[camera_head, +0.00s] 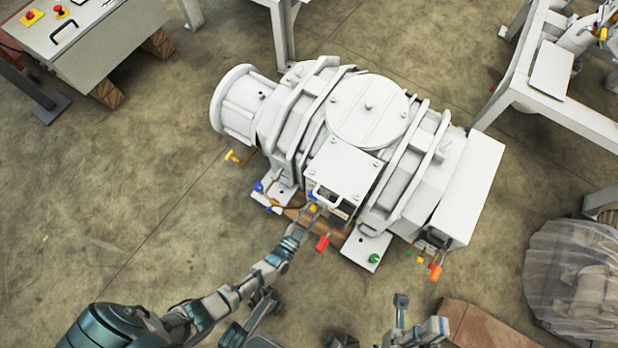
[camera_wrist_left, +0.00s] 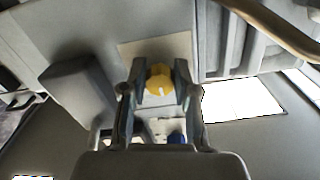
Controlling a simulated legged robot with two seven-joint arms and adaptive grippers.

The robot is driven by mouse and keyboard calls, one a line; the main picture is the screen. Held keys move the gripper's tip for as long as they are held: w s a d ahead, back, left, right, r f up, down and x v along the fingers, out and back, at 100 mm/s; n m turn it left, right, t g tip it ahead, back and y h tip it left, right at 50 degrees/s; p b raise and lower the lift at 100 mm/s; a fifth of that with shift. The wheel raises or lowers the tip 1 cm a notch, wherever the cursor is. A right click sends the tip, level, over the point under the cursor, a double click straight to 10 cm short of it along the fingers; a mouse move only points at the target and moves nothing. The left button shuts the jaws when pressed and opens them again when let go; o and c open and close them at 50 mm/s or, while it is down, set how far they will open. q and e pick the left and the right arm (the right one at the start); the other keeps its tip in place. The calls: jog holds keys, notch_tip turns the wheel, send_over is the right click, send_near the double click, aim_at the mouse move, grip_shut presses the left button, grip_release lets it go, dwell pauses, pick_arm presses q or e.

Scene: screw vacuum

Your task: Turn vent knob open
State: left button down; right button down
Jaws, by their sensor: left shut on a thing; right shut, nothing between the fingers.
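A small yellow knob (camera_head: 313,208) sits at the front of the white vacuum pump (camera_head: 367,110), below a box with a handle. My left gripper (camera_head: 311,206) reaches it from the lower left in the head view. In the left wrist view the yellow knob (camera_wrist_left: 159,78) sits between the two fingers of my left gripper (camera_wrist_left: 160,86), which is shut on it. The knob's base is partly hidden. My right gripper (camera_head: 418,322) is low in the head view, away from the pump, shut and empty.
An orange handle (camera_head: 435,272) is further right. A wrapped bundle (camera_head: 575,280) stands at lower right.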

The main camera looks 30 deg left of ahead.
pick_arm(q)
jog(key=shift+m+p, duration=0.6)
jog(key=shift+m, duration=3)
jog(key=c, duration=0.9)
grip_release()
jog(key=shift+o, duration=0.2)
jog(key=shift+s, duration=0.1)
jog(key=s, duration=1.1)
jog(key=shift+s+a, duration=0.2)
jog(key=shift+s, duration=0.15)
